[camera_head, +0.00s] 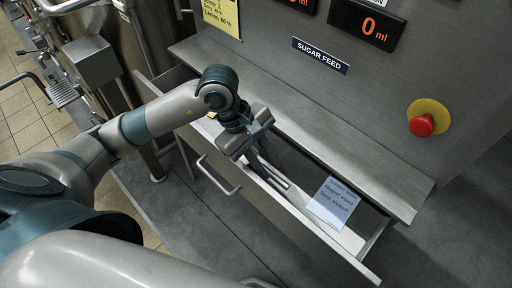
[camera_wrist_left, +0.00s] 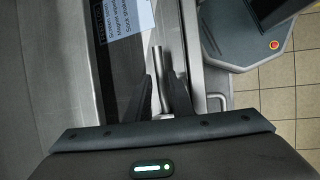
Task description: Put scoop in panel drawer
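The panel drawer (camera_head: 285,219) is pulled out below the SUGAR FEED panel. My left gripper (camera_head: 266,172) reaches down over its left part, with the fingers at drawer height. A slim bright metal piece (camera_head: 280,183), apparently the scoop, lies by the fingertips inside the drawer outline. In the left wrist view the metal piece (camera_wrist_left: 158,62) runs between my two dark fingers. Whether the fingers touch or clamp it cannot be made out. The scoop's bowl is not clearly visible. My right gripper is not in view.
A pale note card (camera_head: 333,203) shows at the drawer's right part. A metal ledge (camera_head: 320,130) overhangs the drawer's back. A red stop button (camera_head: 422,125) sits on the panel. A drawer handle (camera_head: 217,177) projects in front. Floor is clear in front.

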